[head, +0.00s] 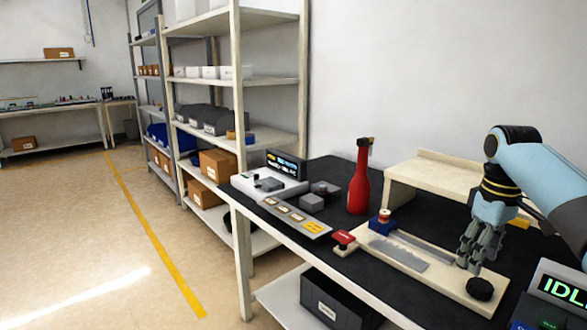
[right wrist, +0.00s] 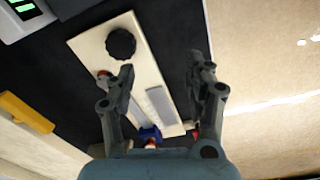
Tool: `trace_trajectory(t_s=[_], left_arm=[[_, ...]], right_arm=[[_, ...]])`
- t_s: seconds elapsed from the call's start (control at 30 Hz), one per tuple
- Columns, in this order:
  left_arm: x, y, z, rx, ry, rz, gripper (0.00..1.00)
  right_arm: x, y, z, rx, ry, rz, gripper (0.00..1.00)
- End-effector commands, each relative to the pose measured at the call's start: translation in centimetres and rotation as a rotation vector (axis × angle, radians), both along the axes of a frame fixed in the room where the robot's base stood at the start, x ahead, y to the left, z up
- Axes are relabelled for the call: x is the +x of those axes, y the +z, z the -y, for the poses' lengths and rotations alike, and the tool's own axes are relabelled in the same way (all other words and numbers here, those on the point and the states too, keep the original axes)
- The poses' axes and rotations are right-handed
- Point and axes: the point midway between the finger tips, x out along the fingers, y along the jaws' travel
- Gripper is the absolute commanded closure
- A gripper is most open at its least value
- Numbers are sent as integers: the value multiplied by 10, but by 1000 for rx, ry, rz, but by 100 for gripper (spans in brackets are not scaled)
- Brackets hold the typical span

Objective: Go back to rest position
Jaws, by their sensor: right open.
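My right gripper (head: 476,262) is at the right of the head view, above the right end of a pale board (head: 413,278) on the black-topped table. In the right wrist view its two fingers (right wrist: 163,80) stand wide apart with nothing between them, above the board (right wrist: 88,42). A black knob (head: 480,289) sits on the board close to the fingertips in the head view. The knob also shows in the right wrist view (right wrist: 121,43), apart from the fingers. My left gripper is not in view.
A red bottle (head: 359,185), a pale raised stand (head: 437,172) and a display box (head: 555,290) reading "IDL" surround the board. A small scale-like device (head: 268,185) stands at the table's far end. Shelving (head: 240,110) is behind. The floor (head: 80,230) at left is clear.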

Motion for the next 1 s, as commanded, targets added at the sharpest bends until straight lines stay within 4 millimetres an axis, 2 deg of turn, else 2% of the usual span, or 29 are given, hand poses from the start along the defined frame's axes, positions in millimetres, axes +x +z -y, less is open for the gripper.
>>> trace_trajectory(t_s=[0.27, 0.47, 0.57, 0.7, 0.8, 1.0], left_arm=[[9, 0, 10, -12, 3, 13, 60], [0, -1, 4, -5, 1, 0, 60], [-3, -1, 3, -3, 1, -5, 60], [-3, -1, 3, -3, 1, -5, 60], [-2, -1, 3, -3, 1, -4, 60], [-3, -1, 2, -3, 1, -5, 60]], right_arm=[[-31, -31, -10, -27, -24, 28, 47], [-74, -60, -22, -52, -56, 67, 47], [-107, -73, -32, -60, -78, 96, 47], [-172, -84, -50, -62, -126, 152, 47], [-213, -81, -60, -58, -163, 193, 47], [-271, -64, -74, -40, -220, 247, 47]])
